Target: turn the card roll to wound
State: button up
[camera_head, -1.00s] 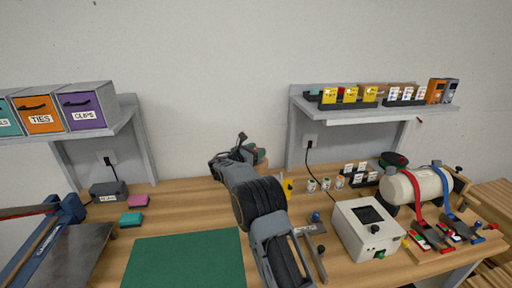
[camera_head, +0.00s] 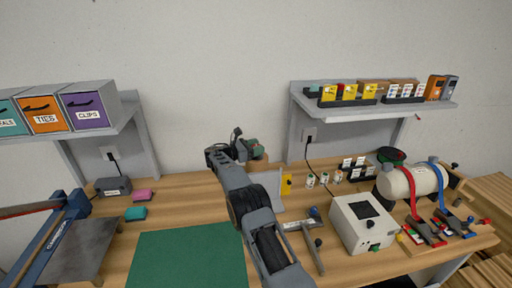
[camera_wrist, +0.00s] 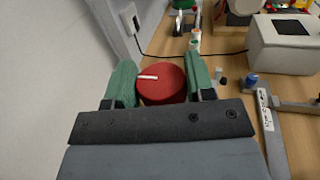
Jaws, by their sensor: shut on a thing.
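A round red knob (camera_wrist: 163,83) with a white line mark is between the two green fingers of my gripper (camera_wrist: 161,86) in the wrist view. The fingers are shut on its sides, one on the left and one on the right. The white line lies nearly level, left of the knob's middle. In the head view my gripper (camera_head: 252,152) is at the back of the bench near the wall, beyond my arm. The knob is too small and covered to make out there, and the body behind it is hidden.
A white box (camera_head: 362,226) with a dark screen and a tank (camera_head: 409,183) with red and blue straps stand at the right. Small jars (camera_head: 310,180) stand right of my arm. A wall shelf (camera_head: 370,112) overhangs the right back.

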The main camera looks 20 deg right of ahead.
jog(key=o, duration=0.9)
jog(key=shift+s+a+b, duration=0.15)
jog(key=shift+a+b, duration=0.15)
jog(key=shift+a, duration=3.15)
jog(key=shift+s+a+b, duration=0.15)
jog(key=shift+a+b, duration=0.15)
jog(key=shift+a, duration=3.15)
